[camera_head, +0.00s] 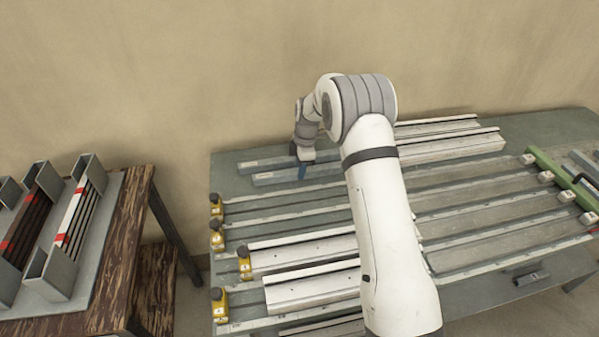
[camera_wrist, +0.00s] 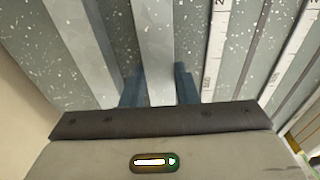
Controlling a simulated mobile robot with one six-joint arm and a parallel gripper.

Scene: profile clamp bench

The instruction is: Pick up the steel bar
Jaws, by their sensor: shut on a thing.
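The steel bar (camera_head: 272,179) is a long plain grey bar lying near the back left of the bench. It also shows in the wrist view (camera_wrist: 154,40), running straight away between the two blue fingers. My gripper (camera_head: 302,173) points down over the bar and is shut on it, one finger on each side, in the wrist view (camera_wrist: 159,88). Any gap under the bar cannot be made out. My arm hides part of the bar's right side in the head view.
A second, similar bar (camera_head: 262,163) lies parallel just behind, close to the wall. Rails with scales, yellow stops (camera_head: 217,240) and white profiles (camera_head: 310,290) fill the bench (camera_head: 228,180) in front. A green beam (camera_head: 560,177) stands at right. A wooden table (camera_head: 120,255) with racks is at left.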

